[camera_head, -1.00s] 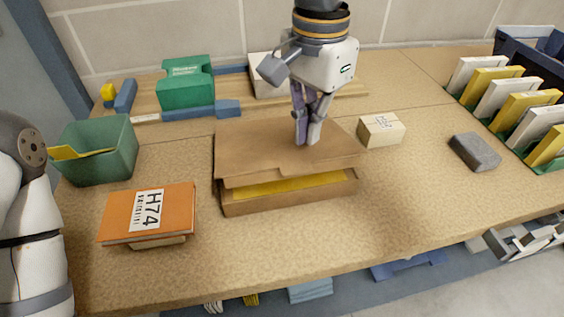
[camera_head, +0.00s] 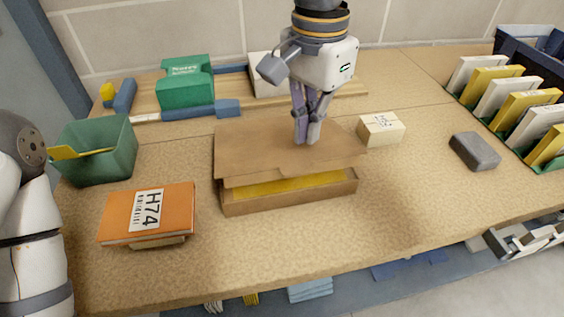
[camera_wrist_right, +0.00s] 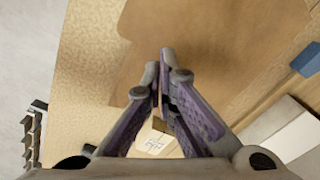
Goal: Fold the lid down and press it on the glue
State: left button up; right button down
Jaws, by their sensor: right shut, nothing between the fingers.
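A brown cardboard box (camera_head: 290,197) lies in the middle of the bench. Its lid (camera_head: 250,150) is folded most of the way over but stands a little above the front wall, with a strip of yellow content (camera_head: 290,184) showing in the gap. My right gripper (camera_head: 307,142) points down, shut and empty, with its tips at the lid's top, right of its middle. In the right wrist view the shut fingertips (camera_wrist_right: 160,72) are over the brown lid (camera_wrist_right: 220,40). No glue can be made out. My left gripper is out of view; only its arm shows at left.
An orange book (camera_head: 175,205) lies left of the box, and a green bin (camera_head: 110,160) stands behind it. A small cream carton (camera_head: 381,130) is close on the right, with a grey block (camera_head: 475,151) farther off. The front right bench is clear.

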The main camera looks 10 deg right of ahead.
aim_at(308, 152)
dwell(0.5)
jog(key=shift+f+b, duration=0.3)
jog(key=shift+f, duration=3.65)
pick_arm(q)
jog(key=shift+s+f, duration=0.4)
